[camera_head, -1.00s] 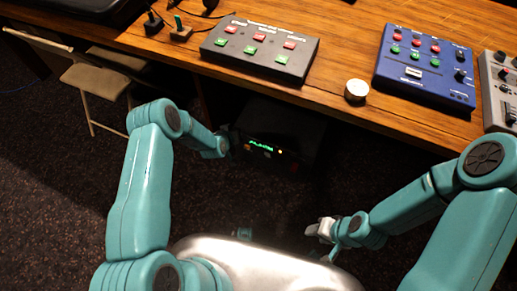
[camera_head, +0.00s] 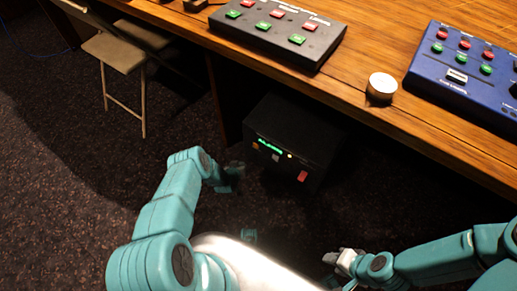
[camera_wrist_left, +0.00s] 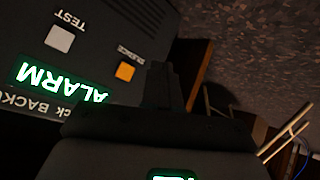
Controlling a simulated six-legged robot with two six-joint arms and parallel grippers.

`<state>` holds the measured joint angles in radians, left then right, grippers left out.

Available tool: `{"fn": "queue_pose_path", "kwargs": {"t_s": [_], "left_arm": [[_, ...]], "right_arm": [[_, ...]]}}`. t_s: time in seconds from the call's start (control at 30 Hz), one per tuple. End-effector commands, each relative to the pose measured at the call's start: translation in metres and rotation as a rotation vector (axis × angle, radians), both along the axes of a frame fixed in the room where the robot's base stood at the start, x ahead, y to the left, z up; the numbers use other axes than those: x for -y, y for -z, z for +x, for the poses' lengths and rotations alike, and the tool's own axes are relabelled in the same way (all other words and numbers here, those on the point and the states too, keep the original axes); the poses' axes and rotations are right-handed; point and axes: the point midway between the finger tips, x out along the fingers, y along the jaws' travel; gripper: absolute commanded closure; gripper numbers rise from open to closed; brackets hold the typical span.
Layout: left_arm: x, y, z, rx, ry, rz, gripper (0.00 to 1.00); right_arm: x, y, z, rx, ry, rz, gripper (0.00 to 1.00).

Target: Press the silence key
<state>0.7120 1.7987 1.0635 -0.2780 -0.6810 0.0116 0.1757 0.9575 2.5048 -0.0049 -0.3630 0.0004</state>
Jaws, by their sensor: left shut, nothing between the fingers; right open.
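A black alarm box (camera_head: 290,128) stands under the desk, its front showing a green lit ALARM display (camera_head: 270,147). On it are an orange key (camera_head: 255,146), a white key (camera_head: 276,158) and a red switch (camera_head: 302,176). In the left wrist view the panel appears upside down: the orange key (camera_wrist_left: 125,71) has a small label too blurred to read surely, and the white key (camera_wrist_left: 60,38) is marked TEST. My left gripper (camera_head: 238,169) is shut and empty, just in front of the box's left side; its dark fingers (camera_wrist_left: 163,85) appear beside the orange key, apart from it. My right gripper (camera_head: 335,258) is open, low at right.
The wooden desk (camera_head: 360,55) overhangs the box. On it are a black button panel (camera_head: 278,30), a blue panel (camera_head: 470,68) and a round white-topped knob (camera_head: 382,86). A folding chair (camera_head: 113,52) stands at left. Dark carpet is open before the box.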

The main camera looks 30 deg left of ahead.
Motion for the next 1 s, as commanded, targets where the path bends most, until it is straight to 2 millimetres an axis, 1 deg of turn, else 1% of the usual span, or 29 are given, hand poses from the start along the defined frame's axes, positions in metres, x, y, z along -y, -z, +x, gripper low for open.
{"fn": "queue_pose_path", "kwargs": {"t_s": [0.03,0.07,0.47,0.63,0.93,1.0], "left_arm": [[-0.003,0.005,-0.002,-0.002,-0.006,0.000,1.00],[-0.004,0.006,-0.003,-0.003,-0.008,0.000,1.00],[-0.001,0.006,0.002,-0.003,-0.007,0.001,1.00],[0.002,0.008,0.018,-0.002,-0.004,0.002,1.00],[0.006,0.008,0.062,0.000,-0.004,0.002,1.00],[0.006,0.010,0.070,-0.002,-0.004,0.001,1.00]], "right_arm": [[0.000,0.004,0.000,0.000,0.000,0.000,0.57],[0.000,0.005,0.000,0.000,0.000,0.000,0.57],[0.000,0.005,0.000,0.000,0.000,0.000,0.57],[0.000,0.015,0.000,0.000,0.000,0.000,0.57],[0.000,0.040,0.000,0.000,0.000,0.000,0.57],[0.000,0.049,0.000,0.000,0.000,0.000,0.57]]}}
